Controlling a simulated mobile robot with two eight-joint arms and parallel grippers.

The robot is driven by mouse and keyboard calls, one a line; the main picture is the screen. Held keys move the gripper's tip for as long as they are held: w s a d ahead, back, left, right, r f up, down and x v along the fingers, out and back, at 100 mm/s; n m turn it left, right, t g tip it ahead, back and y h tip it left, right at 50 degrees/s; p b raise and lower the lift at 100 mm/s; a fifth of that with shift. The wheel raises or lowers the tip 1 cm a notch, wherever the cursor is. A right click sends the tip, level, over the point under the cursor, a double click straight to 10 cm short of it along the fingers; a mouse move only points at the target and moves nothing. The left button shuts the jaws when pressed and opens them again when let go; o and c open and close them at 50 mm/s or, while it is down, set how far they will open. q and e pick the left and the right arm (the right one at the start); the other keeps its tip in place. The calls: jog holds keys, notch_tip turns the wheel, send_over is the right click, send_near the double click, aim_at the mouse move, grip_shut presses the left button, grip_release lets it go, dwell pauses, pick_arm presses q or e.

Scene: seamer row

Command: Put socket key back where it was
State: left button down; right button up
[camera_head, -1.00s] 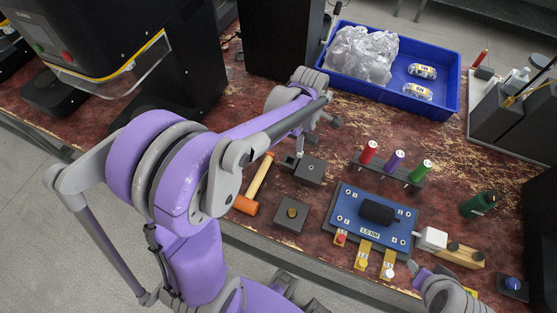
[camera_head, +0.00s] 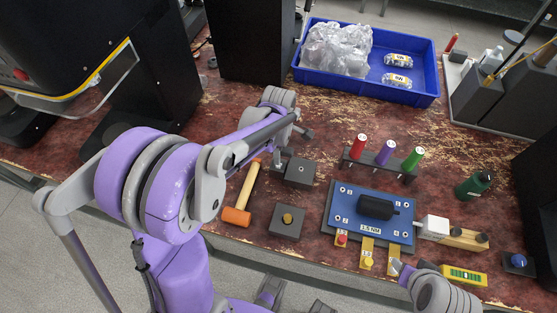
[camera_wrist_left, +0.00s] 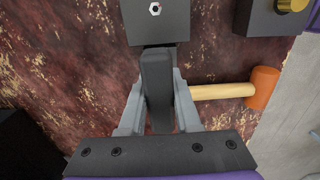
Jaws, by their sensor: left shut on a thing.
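My left gripper (camera_head: 281,156) is shut on a dark grey bar, seemingly the socket key, beside the small dark block (camera_head: 300,172). In the left wrist view the bar, the socket key (camera_wrist_left: 157,85), stands between the two fingers, and its far end meets the edge of the block (camera_wrist_left: 157,22), which has a light hexagonal fitting on top. Whether the key touches the block or sits in it I cannot tell. My right gripper (camera_head: 402,269) is partly in view at the lower right, near the yellow tags; its jaws are not clear.
An orange-headed hammer (camera_head: 238,215) lies left of a block with a brass knob (camera_head: 287,220). A blue panel (camera_head: 345,200) stands right of it, with red, purple and green handles (camera_head: 385,155) in a rack behind. A blue tray (camera_head: 420,97) is at the back.

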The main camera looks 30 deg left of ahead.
pick_arm(q)
notch_tip(320, 180, down, 2)
jog(key=shift+s+f+b, duration=0.1)
jog(key=shift+f+b, duration=0.05)
jog(key=shift+b, duration=0.25)
jog(key=shift+f, duration=0.1)
jog(key=c, duration=0.6)
grip_release()
pick_arm(e)
jog(key=shift+s+f, duration=0.25)
jog(key=shift+f, duration=0.6)
